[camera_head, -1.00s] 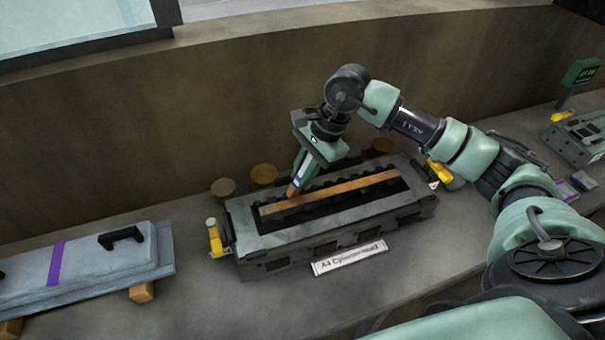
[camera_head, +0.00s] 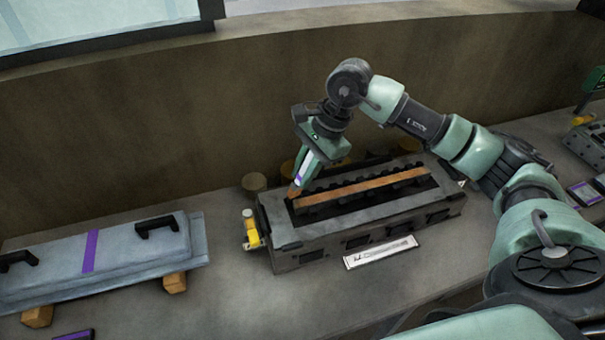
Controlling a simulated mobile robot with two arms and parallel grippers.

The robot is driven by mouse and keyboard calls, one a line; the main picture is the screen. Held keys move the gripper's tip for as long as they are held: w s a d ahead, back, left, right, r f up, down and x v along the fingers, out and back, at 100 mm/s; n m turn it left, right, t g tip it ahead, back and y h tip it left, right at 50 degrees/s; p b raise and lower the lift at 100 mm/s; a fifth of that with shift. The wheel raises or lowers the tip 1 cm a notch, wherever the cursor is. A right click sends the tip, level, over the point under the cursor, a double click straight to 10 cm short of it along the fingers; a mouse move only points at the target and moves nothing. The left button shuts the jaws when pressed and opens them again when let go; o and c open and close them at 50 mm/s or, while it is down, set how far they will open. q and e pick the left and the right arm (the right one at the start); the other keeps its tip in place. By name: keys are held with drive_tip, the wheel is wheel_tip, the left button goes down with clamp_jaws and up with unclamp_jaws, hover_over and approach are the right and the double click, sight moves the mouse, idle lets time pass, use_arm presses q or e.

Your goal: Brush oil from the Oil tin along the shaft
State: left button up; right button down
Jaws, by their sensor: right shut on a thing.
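The shaft lies as a long orange-brown strip (camera_head: 365,187) in the slot of a grey cylinder head block (camera_head: 330,233) on the bench. My right gripper (camera_head: 304,178) is over the block's left end, pointing down, shut on a brush. The brush's orange-brown tip (camera_head: 293,192) is at the left end of the strip; I cannot tell if it touches. Most of the brush is hidden by the gripper. Round tins stand behind the block, one tan tin (camera_head: 254,182) at its left corner; no oil label is readable. My left gripper is not in view.
A grey cover with black handles and a purple band (camera_head: 91,251) lies on wooden blocks at the left. Yellow clamps (camera_head: 251,232) stand at the block's end. A white label plate (camera_head: 380,252) lies in front. Grey equipment (camera_head: 590,145) is at far right.

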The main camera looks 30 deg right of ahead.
sight(308, 158)
drive_tip(key=v, duration=0.2)
drive_tip(key=shift+w+r+p, duration=0.15)
drive_tip(key=shift+r+p, duration=0.15)
drive_tip(key=shift+r, duration=0.05)
drive_tip(key=shift+p+v, duration=0.4)
drive_tip(key=shift+v, duration=0.35)
drive_tip(key=shift+w+a+r+p, duration=0.1)
drive_tip(key=shift+a+r+p, duration=0.1)
drive_tip(key=shift+r, duration=0.25)
drive_tip(key=shift+w+a+r+p, duration=0.1)
drive_tip(key=shift+r+p, duration=0.05)
drive_tip(key=shift+r, duration=0.25)
drive_tip(key=shift+s+r+p, duration=0.1)
drive_tip(key=shift+r+p, duration=0.2)
drive_tip(key=shift+r, duration=0.4)
